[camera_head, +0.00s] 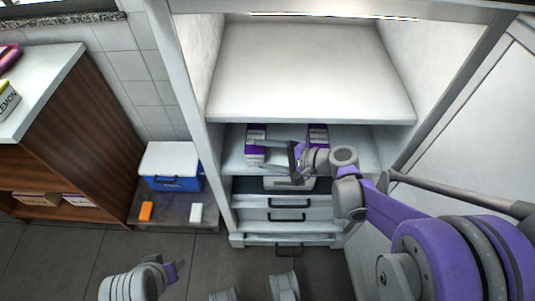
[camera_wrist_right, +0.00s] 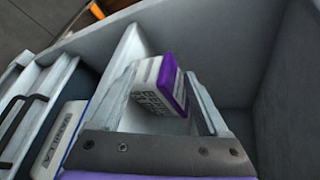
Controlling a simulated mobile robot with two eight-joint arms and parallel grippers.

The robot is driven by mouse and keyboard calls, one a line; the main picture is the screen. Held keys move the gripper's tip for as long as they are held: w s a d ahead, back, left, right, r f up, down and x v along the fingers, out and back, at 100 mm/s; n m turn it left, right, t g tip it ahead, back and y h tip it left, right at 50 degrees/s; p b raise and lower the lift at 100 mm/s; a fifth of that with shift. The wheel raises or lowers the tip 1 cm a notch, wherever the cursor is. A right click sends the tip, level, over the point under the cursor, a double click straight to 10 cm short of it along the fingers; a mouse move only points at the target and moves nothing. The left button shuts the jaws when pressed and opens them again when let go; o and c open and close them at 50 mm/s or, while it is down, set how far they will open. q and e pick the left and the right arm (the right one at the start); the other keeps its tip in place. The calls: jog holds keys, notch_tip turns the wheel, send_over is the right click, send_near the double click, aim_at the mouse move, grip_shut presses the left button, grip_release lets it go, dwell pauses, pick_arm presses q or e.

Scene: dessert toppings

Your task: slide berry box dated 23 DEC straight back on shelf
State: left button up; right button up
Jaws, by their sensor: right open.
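Two white and purple boxes stand on the lower shelf (camera_head: 350,160) of the open fridge, a left box (camera_head: 256,132) and a right box (camera_head: 318,130). My right gripper (camera_head: 264,155) reaches in from the right, open, with its fingers pointing at the left box. In the right wrist view a white box with a purple side (camera_wrist_right: 150,92) stands between the open fingers (camera_wrist_right: 163,88), with dark lettering too blurred to read as a date. I cannot tell whether the fingers touch it. My left gripper (camera_head: 174,272) is low at the front left, its jaws unclear.
A white tub (camera_head: 290,184) sits in the open drawer below the shelf; it also shows in the right wrist view (camera_wrist_right: 62,140). The upper shelf (camera_head: 310,75) is empty. The fridge door (camera_head: 475,130) stands open at right. A blue cooler (camera_head: 172,170) stands left of the fridge.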

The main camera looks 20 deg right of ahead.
grip_shut()
jog(key=shift+s, duration=0.1)
dwell(0.3)
